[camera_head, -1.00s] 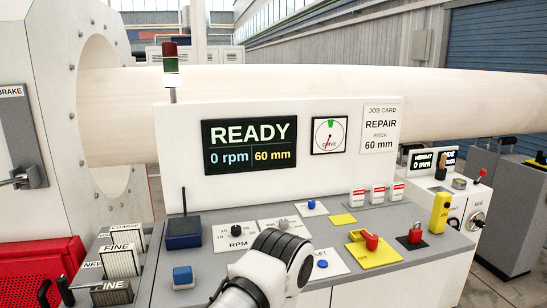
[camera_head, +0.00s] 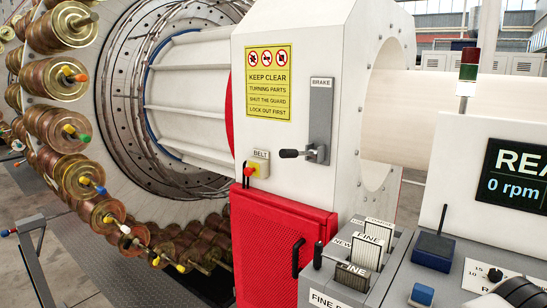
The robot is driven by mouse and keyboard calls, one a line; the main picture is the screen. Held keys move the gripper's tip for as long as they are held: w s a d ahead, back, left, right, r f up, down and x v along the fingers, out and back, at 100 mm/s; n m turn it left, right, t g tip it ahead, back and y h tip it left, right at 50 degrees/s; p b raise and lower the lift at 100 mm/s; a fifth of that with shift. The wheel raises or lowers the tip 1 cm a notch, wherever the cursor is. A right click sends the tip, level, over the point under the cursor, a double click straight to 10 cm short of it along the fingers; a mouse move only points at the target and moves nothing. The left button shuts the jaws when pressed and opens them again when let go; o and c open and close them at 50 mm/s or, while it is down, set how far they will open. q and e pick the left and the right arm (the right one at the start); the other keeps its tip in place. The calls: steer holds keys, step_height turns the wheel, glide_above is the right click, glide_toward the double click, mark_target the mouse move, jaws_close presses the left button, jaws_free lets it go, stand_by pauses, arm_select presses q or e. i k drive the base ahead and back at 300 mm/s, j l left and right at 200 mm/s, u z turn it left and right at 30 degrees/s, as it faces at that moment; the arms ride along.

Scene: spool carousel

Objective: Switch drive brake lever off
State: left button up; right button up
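The brake lever (camera_head: 298,154) has a black handle and sticks out to the left, about level, from a pivot low on a grey plate (camera_head: 320,115) labelled BRAKE. The plate is on the white machine housing. No on or off marks can be read on it. A small part of one of my arms shows at the bottom right edge, far from the lever. Neither gripper is in view.
A console (camera_head: 390,290) with sliders and knobs stands at right. The spool carousel (camera_head: 45,100) is at left. The space before the lever looks clear.

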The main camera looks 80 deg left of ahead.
mark_target(283, 153)
steer(key=u, duration=2.4)
